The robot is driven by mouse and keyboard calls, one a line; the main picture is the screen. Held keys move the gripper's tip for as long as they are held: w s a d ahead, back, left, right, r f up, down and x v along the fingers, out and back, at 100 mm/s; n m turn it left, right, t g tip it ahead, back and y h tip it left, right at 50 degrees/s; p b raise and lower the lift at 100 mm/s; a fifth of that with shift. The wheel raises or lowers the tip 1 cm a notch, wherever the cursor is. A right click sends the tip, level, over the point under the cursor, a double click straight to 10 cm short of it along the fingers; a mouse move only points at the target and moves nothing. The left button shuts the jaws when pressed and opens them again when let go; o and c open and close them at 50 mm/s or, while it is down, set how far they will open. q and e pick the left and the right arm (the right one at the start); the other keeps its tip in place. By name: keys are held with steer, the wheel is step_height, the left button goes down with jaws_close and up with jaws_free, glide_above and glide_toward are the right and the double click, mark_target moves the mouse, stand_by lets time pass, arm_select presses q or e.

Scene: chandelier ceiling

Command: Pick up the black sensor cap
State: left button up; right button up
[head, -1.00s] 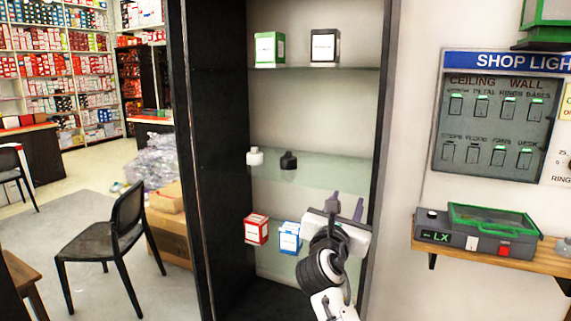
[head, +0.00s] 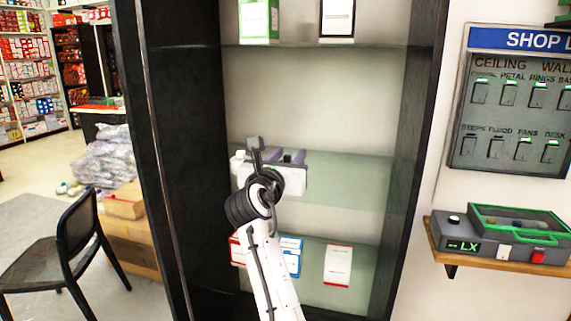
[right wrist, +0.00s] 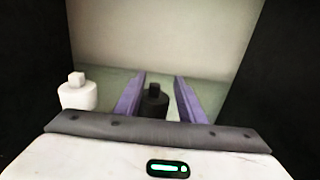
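The black sensor cap (right wrist: 154,103) stands upright on the middle glass shelf. In the right wrist view it sits between the two purple fingers of my right gripper (right wrist: 159,77), with a visible gap to the finger on its right. My right gripper (head: 285,156) is open and level with that shelf in the head view. My left gripper is not in view.
Dark cabinet side walls (head: 185,150) flank the shelves closely. Green and black boxes (head: 258,20) stand on the shelf above. Red and blue boxes (head: 337,265) stand on the shelf below. The middle shelf (head: 350,180) is clear to the right.

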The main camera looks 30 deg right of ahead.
steer(key=x, duration=0.5)
steer(key=shift+w+f+p, duration=0.2)
steer(key=shift+w+p, duration=0.1)
steer(key=shift+w, duration=0.25)
jaws_close()
